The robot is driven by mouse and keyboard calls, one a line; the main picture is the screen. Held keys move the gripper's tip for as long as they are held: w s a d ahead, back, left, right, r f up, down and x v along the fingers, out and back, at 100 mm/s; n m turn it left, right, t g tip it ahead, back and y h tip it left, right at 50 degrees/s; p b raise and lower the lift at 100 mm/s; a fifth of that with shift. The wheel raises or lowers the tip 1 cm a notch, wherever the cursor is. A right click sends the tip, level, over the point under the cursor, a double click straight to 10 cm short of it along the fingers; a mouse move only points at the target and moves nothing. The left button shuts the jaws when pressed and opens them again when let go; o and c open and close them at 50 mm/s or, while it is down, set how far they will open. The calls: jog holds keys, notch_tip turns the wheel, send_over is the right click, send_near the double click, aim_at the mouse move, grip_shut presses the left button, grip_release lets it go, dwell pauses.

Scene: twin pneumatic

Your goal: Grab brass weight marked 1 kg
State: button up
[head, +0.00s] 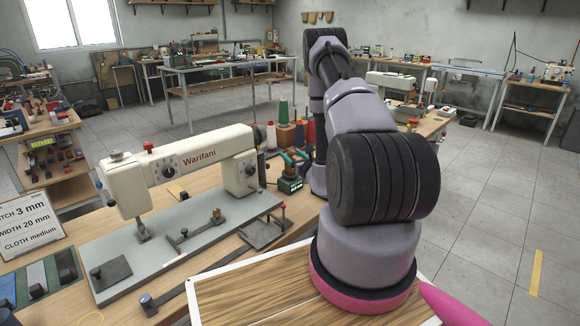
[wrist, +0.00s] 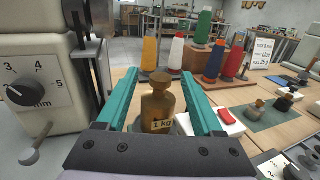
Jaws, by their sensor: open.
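The brass weight (wrist: 158,100) is a bottle-shaped, knobbed piece with a pale label reading 1 kg. It stands upright on the wooden table in the wrist view. My gripper (wrist: 160,74) is open, with one teal finger to the left of the weight and the other to its right. The fingers appear to straddle it, with no clear grip on it. I cannot make out the weight in the head view.
A sewing machine (head: 190,160) stands close on the left; its dial housing (wrist: 40,85) fills the wrist view's left side. Thread cones (wrist: 176,52) stand behind the weight. A white block with a red piece (wrist: 226,116) lies right. A green mat (wrist: 262,118) holds small weights.

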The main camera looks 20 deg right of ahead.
jog(key=w, duration=0.4)
jog(key=shift+w+r, duration=0.1)
jog(key=shift+w, duration=0.3)
grip_shut()
